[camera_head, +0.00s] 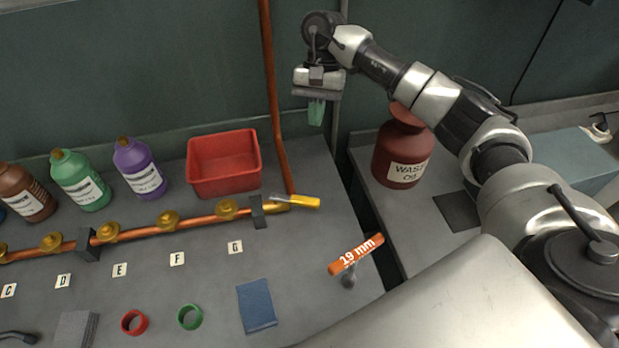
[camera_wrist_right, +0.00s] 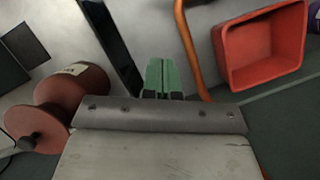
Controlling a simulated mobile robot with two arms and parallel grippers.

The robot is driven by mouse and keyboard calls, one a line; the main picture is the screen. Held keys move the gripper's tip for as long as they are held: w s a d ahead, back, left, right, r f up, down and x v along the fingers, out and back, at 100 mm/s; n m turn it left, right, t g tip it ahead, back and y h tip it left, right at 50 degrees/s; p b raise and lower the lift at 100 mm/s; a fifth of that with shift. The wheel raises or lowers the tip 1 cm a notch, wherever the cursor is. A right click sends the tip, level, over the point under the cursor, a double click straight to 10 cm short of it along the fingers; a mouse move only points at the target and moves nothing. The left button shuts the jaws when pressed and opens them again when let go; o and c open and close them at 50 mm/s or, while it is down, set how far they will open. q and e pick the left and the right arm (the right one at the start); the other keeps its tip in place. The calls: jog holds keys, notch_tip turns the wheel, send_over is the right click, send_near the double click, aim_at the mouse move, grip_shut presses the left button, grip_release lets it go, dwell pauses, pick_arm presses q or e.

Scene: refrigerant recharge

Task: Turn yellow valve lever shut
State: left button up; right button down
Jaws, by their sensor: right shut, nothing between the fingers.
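The yellow valve lever (camera_head: 304,202) sits at the right end of the copper pipe (camera_head: 190,219), by a dark clamp. The lever cannot be made out in the right wrist view. My left gripper is in neither view.
A red bin (camera_head: 224,165) stands left of the vertical copper pipe (camera_head: 271,95). A red waste oil can (camera_head: 401,150) stands on the right bench, across a dark gap. An orange 19 mm tool (camera_head: 356,254) lies near the front edge. Several bottles stand at the left.

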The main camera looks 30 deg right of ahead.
aim_at(294, 200)
pick_arm(q)
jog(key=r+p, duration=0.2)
jog(key=p, duration=0.1)
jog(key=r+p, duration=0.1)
jog(key=p, duration=0.1)
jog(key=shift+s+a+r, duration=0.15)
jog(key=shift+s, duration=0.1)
pick_arm(e)
jog(key=s+a+r+x, duration=0.1)
jog(key=s+a+x, duration=0.1)
jog(key=x, duration=1.2)
jog(key=shift+s, duration=0.25)
jog(key=shift+f, duration=0.15)
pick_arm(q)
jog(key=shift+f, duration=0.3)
pick_arm(e)
jog(key=shift+s+m, duration=0.25)
jog(key=shift+m, duration=0.05)
